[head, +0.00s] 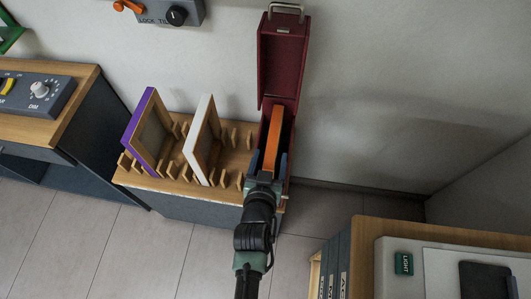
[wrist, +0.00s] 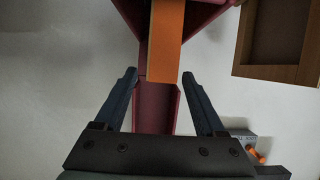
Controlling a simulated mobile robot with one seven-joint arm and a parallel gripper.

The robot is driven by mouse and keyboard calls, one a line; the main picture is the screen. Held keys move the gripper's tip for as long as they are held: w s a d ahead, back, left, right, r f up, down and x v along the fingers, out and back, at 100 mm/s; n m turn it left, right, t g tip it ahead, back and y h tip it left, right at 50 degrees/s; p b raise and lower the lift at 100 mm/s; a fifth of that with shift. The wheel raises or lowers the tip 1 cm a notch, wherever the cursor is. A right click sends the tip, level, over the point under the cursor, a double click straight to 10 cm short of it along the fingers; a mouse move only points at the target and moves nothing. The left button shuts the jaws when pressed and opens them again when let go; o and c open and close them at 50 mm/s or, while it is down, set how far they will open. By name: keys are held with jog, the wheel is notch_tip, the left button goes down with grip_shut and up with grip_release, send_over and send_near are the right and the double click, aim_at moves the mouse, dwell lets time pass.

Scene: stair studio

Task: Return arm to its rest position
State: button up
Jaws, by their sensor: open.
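My gripper (head: 268,166) reaches over the right end of the wooden rack, at the open dark red box (head: 282,60). The box's lid stands up against the wall, with a metal handle on top. An orange slab (head: 272,138) stands upright in the box, just beyond my fingers. In the wrist view, my gripper (wrist: 159,76) has its two fingers spread apart with nothing clamped between them. The orange slab (wrist: 167,40) ends near the fingertips, with a gap on either side. The slab's lower part is hidden in the box.
The slotted rack (head: 150,182) holds a purple-edged frame (head: 150,132) and a white-edged frame (head: 200,138), left of my gripper. A desk with a dial panel (head: 38,92) is at left. A cabinet with binders (head: 338,262) is at lower right. Floor (head: 195,245) shows between them.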

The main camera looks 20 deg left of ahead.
jog(key=v, duration=0.7)
jog(key=shift+s, duration=0.3)
jog(key=shift+r, duration=0.1)
jog(key=w+d+r+m+t+p, duration=0.15)
jog(key=w+r, duration=0.25)
jog(key=r, duration=0.7)
jog(key=w+d+r+t+h, duration=0.1)
jog(key=w+r+t, duration=0.3)
jog(key=r, duration=0.8)
jog(key=w+d+r+m+t, duration=0.15)
jog(key=w+r, duration=0.35)
jog(key=r, duration=0.6)
jog(key=s+d+r+t+h, duration=0.1)
jog(key=s+r, duration=0.3)
jog(key=r, duration=0.7)
jog(key=s+d+r+t+h+p, duration=0.1)
jog(key=s+d+r+t, duration=0.2)
jog(key=r, duration=0.8)
jog(key=s+d+r+t, duration=0.3)
jog(key=s+d+r, duration=0.1)
jog(key=r, duration=0.7)
jog(key=shift+s+r+h+p, duration=0.3)
jog(key=shift+r+h+p, duration=0.1)
jog(key=shift+d, duration=0.1)
